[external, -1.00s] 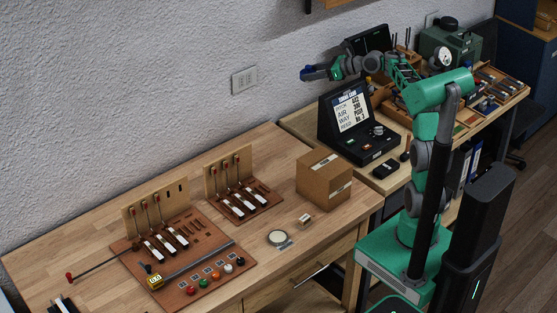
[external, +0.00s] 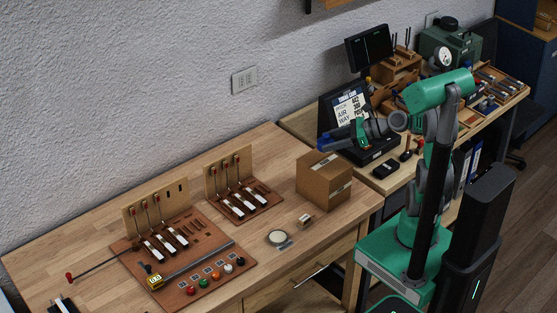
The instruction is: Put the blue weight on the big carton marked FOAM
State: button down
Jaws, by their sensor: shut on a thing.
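The big brown carton (external: 322,182) stands on the near bench, with pale labels on it; its lettering is too small to read. My gripper (external: 329,142) is above the carton's top, near its back edge in the picture, with a visible gap below. It is shut on the blue weight (external: 322,145), which is small and partly hidden by the fingers. The carton's top looks bare.
A small carton (external: 305,219) and a round dish (external: 277,238) lie in front of the big carton. The black sign case (external: 347,115) stands close behind my gripper.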

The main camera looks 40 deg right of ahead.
aim_at(330, 162)
notch_tip(330, 162, down, 6)
jog(key=shift+b, duration=0.45)
jog(key=shift+r, duration=0.1)
jog(key=c, duration=0.5)
grip_release()
jog(key=shift+f, duration=0.2)
jog(key=shift+d+r, duration=0.2)
jog(key=p+v, duration=0.5)
jog(key=v, duration=0.6)
jog(key=shift+s+d+r, duration=0.15)
jog(key=shift+s, duration=0.15)
